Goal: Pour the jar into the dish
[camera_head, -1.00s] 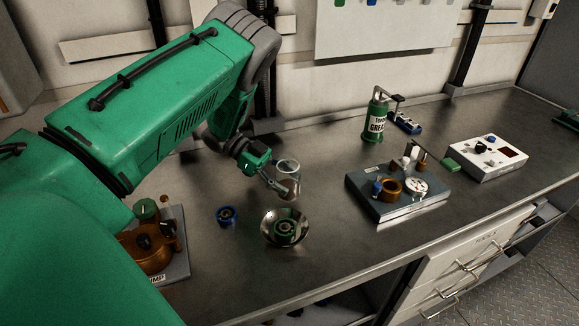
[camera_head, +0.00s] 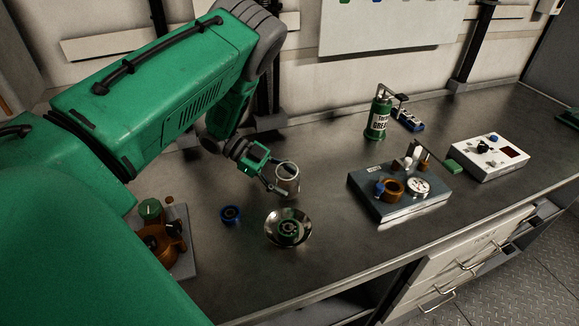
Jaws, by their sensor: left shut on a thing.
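The jar (camera_head: 288,186) is a small grey, shiny cylinder with its open rim facing up. It is behind the dish and looks close to upright; I cannot tell if its base touches the bench. My left gripper (camera_head: 274,186) comes in from the left and is shut on the jar's left side. The dish (camera_head: 271,232) is a shallow, shiny metal bowl on the bench, in front of the jar. A green round part (camera_head: 289,231) lies inside it. My right gripper does not show.
A blue ring (camera_head: 230,214) lies left of the dish. An orange pump (camera_head: 163,243) on a plate is further left, partly behind my arm. A grey block with fittings (camera_head: 408,206), a green grease can (camera_head: 378,120) and a white control box (camera_head: 488,158) stand to the right. Bare bench lies between.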

